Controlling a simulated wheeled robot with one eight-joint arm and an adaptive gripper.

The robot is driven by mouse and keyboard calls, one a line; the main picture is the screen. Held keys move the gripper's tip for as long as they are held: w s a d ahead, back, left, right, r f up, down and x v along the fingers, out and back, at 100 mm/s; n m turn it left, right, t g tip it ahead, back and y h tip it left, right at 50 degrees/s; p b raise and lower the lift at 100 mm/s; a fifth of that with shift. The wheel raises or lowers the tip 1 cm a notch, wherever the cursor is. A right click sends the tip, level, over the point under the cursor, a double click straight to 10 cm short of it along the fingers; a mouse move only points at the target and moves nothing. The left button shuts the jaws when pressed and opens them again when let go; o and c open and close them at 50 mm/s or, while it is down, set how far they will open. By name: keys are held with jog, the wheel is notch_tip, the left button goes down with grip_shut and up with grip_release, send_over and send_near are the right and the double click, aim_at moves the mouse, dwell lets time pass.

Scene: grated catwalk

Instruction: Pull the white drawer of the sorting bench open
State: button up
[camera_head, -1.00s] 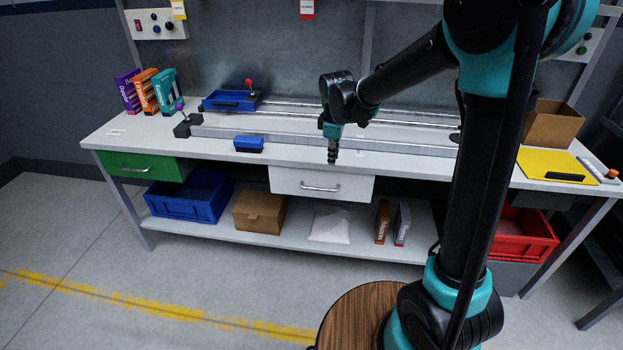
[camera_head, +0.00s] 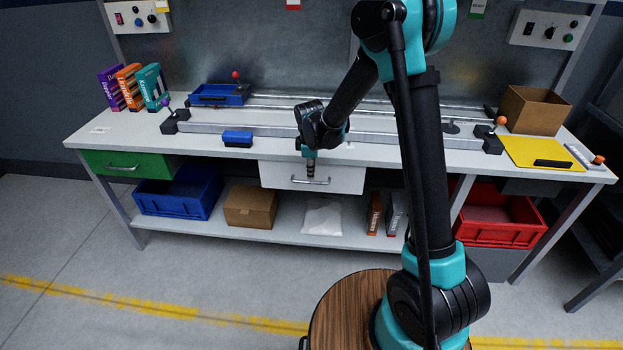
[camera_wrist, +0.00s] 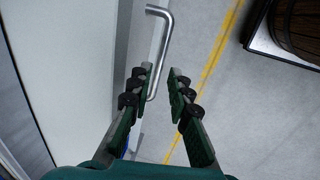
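The white drawer (camera_head: 340,178) of the sorting bench (camera_head: 100,128) hangs under the middle of the bench top and looks shut. Its metal bar handle (camera_head: 297,179) runs across the front; it also shows in the wrist view (camera_wrist: 165,45). My gripper (camera_head: 310,179) points down in front of the drawer, at the handle. In the wrist view my gripper (camera_wrist: 163,76) is open, its two fingers on either side of the handle's lower part in the picture. I cannot tell whether a finger touches it. The fingertips hide part of the handle in the head view.
A green drawer (camera_head: 128,163) is at the left. The shelf below holds a blue crate (camera_head: 180,196), a cardboard box (camera_head: 250,206), a white bag (camera_head: 322,219) and a red crate (camera_head: 498,231). A blue-topped brush (camera_head: 237,138) lies above the drawer.

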aim_at(311, 183)
jog(key=shift+w+f, duration=0.2)
jog(key=shift+f, duration=0.9)
jog(key=shift+w+f, duration=0.2)
jog(key=shift+f, duration=0.9)
jog(key=shift+c, duration=0.6)
grip_shut()
